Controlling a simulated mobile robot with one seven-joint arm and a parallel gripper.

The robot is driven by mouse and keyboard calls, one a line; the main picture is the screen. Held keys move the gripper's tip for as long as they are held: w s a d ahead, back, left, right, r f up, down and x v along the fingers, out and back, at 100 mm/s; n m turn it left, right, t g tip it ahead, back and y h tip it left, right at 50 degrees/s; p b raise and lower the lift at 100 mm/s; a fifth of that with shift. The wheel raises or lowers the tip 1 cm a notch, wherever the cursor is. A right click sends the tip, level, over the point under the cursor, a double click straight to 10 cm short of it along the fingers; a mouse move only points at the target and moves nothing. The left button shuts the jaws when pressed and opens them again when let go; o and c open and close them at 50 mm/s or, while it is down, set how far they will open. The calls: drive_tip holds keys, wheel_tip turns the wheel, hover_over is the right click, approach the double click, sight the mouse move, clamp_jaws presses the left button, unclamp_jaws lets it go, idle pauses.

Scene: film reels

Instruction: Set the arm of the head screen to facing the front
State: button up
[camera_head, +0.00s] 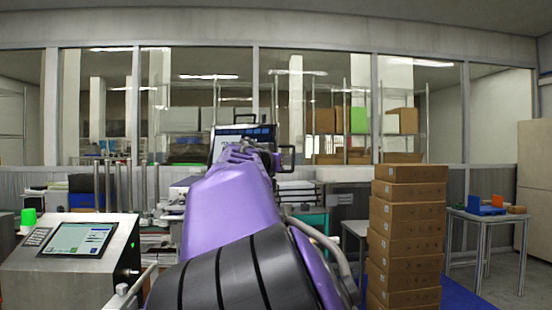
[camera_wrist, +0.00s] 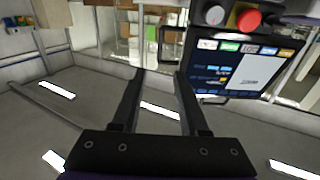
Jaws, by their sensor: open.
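The head screen (camera_head: 232,132) stands beyond my purple arm in the head view, its lower part hidden by my arm. A black handle (camera_head: 289,158) shows at its right side. In the wrist view, which is upside down, the head screen (camera_wrist: 235,65) is at the upper right, lit blue, with a red button and a grey knob on its frame. A black loop handle (camera_wrist: 163,48) juts from its left edge. My gripper (camera_wrist: 160,72) is open and empty, its right finger close to the screen's edge and handle. I cannot tell whether they touch. The screen's supporting arm is hidden.
A tall stack of brown boxes (camera_head: 407,235) stands right of my arm. A control console (camera_head: 75,250) with a slanted display is at the left. A small table (camera_head: 490,218) with blue and orange items is at the far right. A glazed wall closes the back.

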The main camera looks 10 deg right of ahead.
sight(293, 159)
drive_tip(key=p+x, duration=0.8)
drive_tip(key=x, duration=0.6)
drive_tip(key=shift+w+d+r+p, duration=0.15)
drive_tip(key=shift+w+d+p, duration=0.1)
drive_tip(key=shift+p, duration=0.15)
drive_tip(key=shift+w+d+f+p, duration=0.1)
drive_tip(key=shift+w+p, duration=0.1)
drive_tip(key=shift+w, duration=0.15)
drive_tip(key=shift+w+d+f+p, duration=0.1)
drive_tip(key=shift+w+d+p, duration=0.05)
drive_tip(key=shift+w, duration=0.2)
clamp_jaws()
